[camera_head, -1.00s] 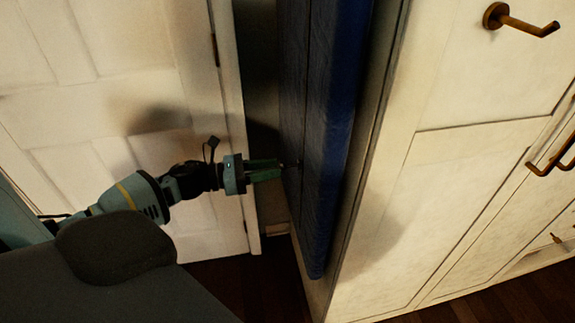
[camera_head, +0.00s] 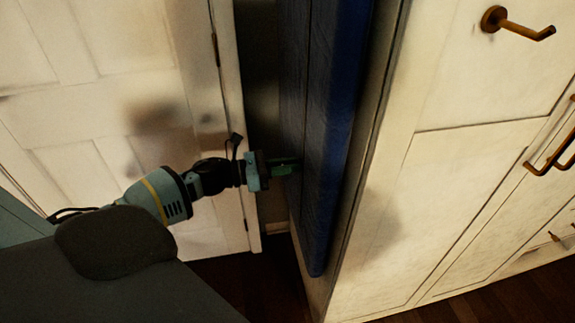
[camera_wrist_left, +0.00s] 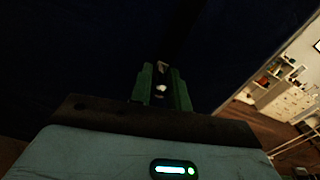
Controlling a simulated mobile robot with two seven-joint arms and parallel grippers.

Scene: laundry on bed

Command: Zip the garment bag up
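The blue garment bag (camera_head: 331,140) hangs upright in the narrow space beside the white cabinet, with a dark vertical seam down its face. In the left wrist view the bag (camera_wrist_left: 80,60) is a very dark surface. My left gripper (camera_head: 292,166) points at the seam, its green fingertips at the bag's face. In the wrist view its fingers (camera_wrist_left: 162,72) stand close together, with a small pale metallic piece, perhaps the zip pull (camera_wrist_left: 162,66), between the tips. Whether they grip it is unclear. My right gripper is not in view.
A white panelled door (camera_head: 110,100) is on the left. The white cabinet (camera_head: 450,180) with brass handles (camera_head: 515,24) stands close on the right of the bag. Dark wooden floor (camera_head: 245,285) lies below. The gap around the bag is narrow.

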